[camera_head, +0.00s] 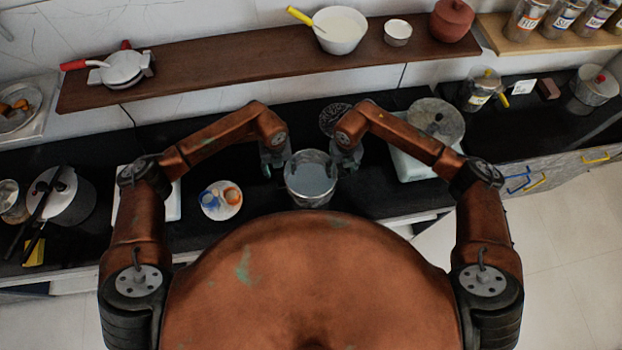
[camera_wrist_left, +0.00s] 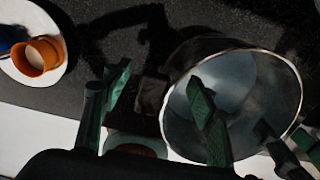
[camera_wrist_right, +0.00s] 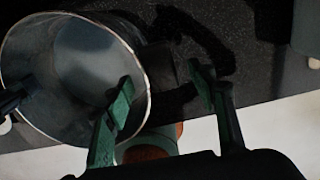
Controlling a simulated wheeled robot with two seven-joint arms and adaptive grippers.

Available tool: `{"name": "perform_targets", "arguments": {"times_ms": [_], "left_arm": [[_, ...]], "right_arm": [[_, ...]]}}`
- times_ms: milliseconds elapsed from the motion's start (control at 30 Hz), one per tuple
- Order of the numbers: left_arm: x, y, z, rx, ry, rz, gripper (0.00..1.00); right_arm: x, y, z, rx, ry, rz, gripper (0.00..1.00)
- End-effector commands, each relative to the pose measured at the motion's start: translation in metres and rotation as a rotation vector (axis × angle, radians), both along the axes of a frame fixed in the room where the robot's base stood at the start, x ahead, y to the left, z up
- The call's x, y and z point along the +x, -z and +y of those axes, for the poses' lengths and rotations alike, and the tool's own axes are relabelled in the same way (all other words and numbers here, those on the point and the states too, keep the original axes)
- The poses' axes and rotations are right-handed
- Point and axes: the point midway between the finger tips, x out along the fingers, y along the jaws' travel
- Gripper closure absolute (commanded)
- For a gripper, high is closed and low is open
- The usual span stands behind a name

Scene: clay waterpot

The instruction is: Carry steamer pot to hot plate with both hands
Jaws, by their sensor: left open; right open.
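The steamer pot (camera_head: 311,180) is a round, open grey metal pot, upright at the counter's front middle. It shows in the left wrist view (camera_wrist_left: 245,60) and the right wrist view (camera_wrist_right: 75,65). My left gripper (camera_head: 276,162) is open at its left rim: one finger is over the opening, the other outside, with a dark handle between them. My right gripper (camera_head: 346,160) is open likewise at its right rim and handle. I cannot tell whether fingers touch the pot. A white appliance (camera_head: 410,165), possibly the hot plate, stands at the right with a round metal piece (camera_head: 436,118) on it.
A white plate (camera_head: 221,212) with blue and orange cups sits left of the pot. A dark round perforated item (camera_head: 334,118) lies behind it. A lidded pot (camera_head: 62,195) stands far left. A wooden shelf (camera_head: 250,65) runs along the back.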

Motion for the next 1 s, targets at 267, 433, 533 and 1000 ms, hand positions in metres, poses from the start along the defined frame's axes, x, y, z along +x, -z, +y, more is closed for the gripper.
{"name": "perform_targets", "arguments": {"times_ms": [267,433,533,1000], "left_arm": [[0.000,0.022,0.000,-0.001,0.000,0.000,0.47],[0.000,0.024,0.000,-0.001,0.000,0.000,0.47],[0.000,0.023,0.000,-0.001,0.000,0.000,0.47],[0.000,0.023,0.000,0.000,0.000,-0.001,0.78]], "right_arm": [[0.000,0.023,0.000,0.000,0.000,0.001,0.48],[0.000,0.024,0.000,0.000,-0.001,0.000,0.48],[0.000,0.024,0.000,0.000,-0.001,0.000,0.48],[0.000,0.023,0.000,0.000,-0.001,-0.001,0.79]]}}
